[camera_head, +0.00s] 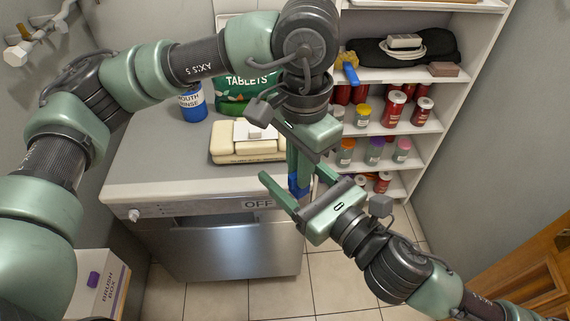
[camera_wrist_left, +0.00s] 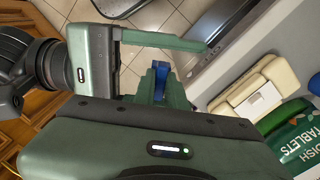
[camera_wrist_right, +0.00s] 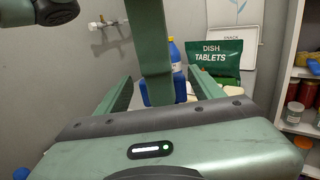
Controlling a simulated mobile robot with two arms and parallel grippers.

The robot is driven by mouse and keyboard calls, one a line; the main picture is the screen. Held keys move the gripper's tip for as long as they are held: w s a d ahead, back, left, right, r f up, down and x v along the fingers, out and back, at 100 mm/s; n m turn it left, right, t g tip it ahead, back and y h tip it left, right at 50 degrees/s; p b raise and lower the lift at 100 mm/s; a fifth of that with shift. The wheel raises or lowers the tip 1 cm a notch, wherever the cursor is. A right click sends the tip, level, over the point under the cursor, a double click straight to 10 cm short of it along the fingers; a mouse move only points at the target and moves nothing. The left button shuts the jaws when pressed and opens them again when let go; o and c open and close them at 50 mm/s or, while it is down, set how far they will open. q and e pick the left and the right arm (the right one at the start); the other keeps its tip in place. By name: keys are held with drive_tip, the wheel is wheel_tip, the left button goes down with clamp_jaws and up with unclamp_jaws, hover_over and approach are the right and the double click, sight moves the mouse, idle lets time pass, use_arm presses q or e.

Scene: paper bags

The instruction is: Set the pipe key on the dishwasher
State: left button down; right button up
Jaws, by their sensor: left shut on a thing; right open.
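My left gripper (camera_head: 298,160) points down in front of the dishwasher's right front corner. It is shut on a blue thing (camera_head: 299,186), seemingly the pipe key, mostly hidden by the fingers. The blue also shows between the fingers in the left wrist view (camera_wrist_left: 160,78) and the right wrist view (camera_wrist_right: 150,95). My right gripper (camera_head: 293,177) is open, its fingers on either side of the left fingertips and the blue thing; I cannot tell whether they touch. The dishwasher (camera_head: 150,178) has a grey top, a steel door and an OFF label.
The top's front left is clear. A shelf (camera_head: 440,76) with jars stands at right, a brush box (camera_head: 98,285) at lower left.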

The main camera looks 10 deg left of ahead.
drive_tip(key=shift+x, duration=0.85)
drive_tip(key=shift+s, duration=0.1)
drive_tip(key=c, duration=1.5)
use_arm(q)
drive_tip(key=c, duration=1.4)
unclamp_jaws()
use_arm(e)
clamp_jaws()
